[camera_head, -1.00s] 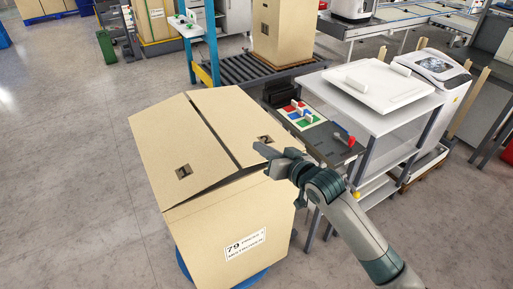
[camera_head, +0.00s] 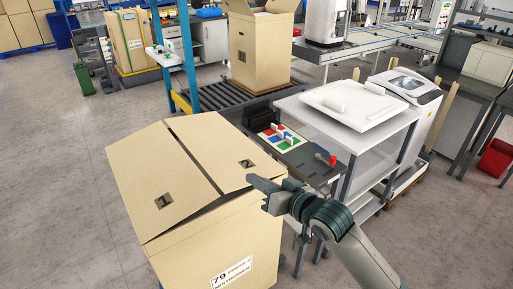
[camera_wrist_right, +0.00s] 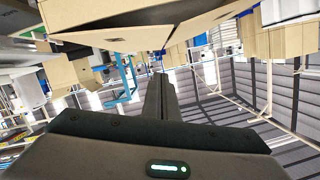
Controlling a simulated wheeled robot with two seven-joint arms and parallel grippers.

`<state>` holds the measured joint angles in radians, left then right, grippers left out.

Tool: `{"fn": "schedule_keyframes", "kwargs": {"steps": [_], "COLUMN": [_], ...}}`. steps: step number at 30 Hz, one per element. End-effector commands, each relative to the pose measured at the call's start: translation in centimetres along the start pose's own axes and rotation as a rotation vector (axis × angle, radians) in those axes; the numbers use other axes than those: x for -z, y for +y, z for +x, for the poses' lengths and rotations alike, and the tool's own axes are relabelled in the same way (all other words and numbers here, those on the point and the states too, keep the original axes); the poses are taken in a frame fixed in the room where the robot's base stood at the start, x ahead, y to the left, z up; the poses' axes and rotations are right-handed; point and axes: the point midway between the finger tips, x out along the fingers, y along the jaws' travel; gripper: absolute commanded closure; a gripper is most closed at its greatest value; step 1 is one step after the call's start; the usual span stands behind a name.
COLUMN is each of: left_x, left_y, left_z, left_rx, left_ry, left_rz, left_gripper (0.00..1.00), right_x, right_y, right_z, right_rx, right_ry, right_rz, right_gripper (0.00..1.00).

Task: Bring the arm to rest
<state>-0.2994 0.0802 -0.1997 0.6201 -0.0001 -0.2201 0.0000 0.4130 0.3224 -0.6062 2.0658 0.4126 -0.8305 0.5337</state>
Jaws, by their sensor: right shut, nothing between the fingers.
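My right arm comes in from the lower right of the head view. Its gripper (camera_head: 262,187) is shut and empty, held at the right side of a large cardboard box (camera_head: 240,235). I cannot tell whether it touches the box. In the right wrist view the fingers of this gripper (camera_wrist_right: 160,92) lie together with nothing between them, and the picture there is upside down. My left gripper does not show.
A grey table (camera_head: 345,130) with a white tray (camera_head: 350,104) stands right of the box. Beside it is a dark bench with a coloured board (camera_head: 281,138) and a red-handled lever (camera_head: 331,160). A roller conveyor (camera_head: 240,95) lies behind. The floor at left is clear.

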Motion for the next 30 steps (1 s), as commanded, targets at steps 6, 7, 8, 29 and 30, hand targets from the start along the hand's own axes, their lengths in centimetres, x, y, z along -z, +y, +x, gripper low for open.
{"fn": "schedule_keyframes", "kwargs": {"steps": [6, 7, 8, 29, 30], "left_x": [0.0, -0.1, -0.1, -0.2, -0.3], "left_y": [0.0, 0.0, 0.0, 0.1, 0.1], "left_z": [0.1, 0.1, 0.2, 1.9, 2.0], "left_rx": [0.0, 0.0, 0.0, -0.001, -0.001], "left_ry": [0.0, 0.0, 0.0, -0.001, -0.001], "left_rz": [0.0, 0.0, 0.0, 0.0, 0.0], "left_gripper": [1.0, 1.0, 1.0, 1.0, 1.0], "right_x": [-1.0, -1.4, -1.8, -34.3, -36.7], "right_y": [1.0, 1.4, 1.9, 23.1, 23.9], "right_z": [0.4, 0.6, 0.8, -0.6, -1.4], "right_rx": [-0.017, -0.024, -0.033, -0.423, -0.44], "right_ry": [-0.008, -0.012, -0.016, -0.321, -0.347], "right_rz": [0.006, 0.008, 0.011, 0.071, 0.071], "right_gripper": [1.0, 1.0, 1.0, 1.0, 1.0]}}
